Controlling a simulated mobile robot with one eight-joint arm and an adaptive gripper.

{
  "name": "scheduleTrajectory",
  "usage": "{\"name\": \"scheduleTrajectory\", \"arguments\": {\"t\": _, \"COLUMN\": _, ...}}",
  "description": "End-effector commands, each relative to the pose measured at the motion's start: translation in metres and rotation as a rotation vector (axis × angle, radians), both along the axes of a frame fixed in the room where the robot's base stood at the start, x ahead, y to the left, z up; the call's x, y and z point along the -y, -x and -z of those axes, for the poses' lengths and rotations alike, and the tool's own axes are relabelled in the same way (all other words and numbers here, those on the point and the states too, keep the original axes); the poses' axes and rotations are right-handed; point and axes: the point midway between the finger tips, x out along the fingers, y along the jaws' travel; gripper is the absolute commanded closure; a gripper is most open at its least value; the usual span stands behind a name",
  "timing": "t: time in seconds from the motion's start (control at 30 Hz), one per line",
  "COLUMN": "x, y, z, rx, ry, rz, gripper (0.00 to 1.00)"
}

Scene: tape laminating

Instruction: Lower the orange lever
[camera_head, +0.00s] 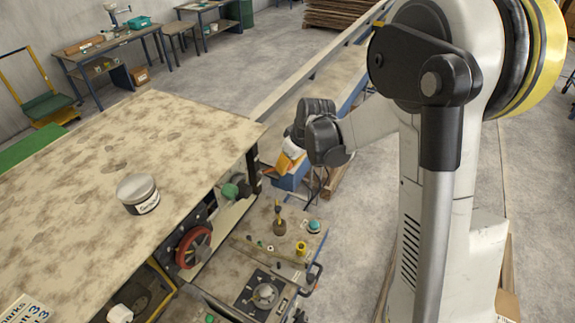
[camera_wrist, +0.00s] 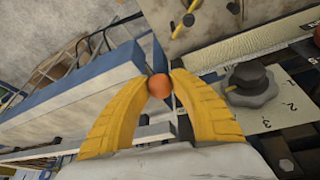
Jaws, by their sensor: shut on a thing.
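The orange lever shows as a round orange knob (camera_wrist: 159,86) in the wrist view. My gripper (camera_wrist: 159,80) has its two curved yellow fingers closed around this knob, one on each side. The lever's shaft is mostly hidden behind the knob and fingers. In the head view my gripper (camera_head: 289,164) is beside the machine, past its right end, low near a blue part.
The control panel (camera_head: 248,248) carries a dial (camera_head: 264,293), a brown knob (camera_head: 279,226) and buttons. A red handwheel (camera_head: 193,247) is on the machine's side. A jar (camera_head: 138,193) stands on the worn tabletop (camera_head: 90,205). A black knob (camera_wrist: 250,84) is right of my fingers.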

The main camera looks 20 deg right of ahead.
Motion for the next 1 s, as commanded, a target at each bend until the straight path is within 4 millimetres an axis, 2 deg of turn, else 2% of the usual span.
{"name": "scheduleTrajectory", "arguments": {"t": 0.37, "x": 0.005, "y": 0.004, "z": 0.012, "rx": 0.048, "ry": -0.048, "rz": 0.003, "gripper": 1.00}}
{"name": "scheduleTrajectory", "arguments": {"t": 1.0, "x": 0.022, "y": 0.021, "z": 0.083, "rx": 0.429, "ry": -0.427, "rz": 0.004, "gripper": 1.00}}
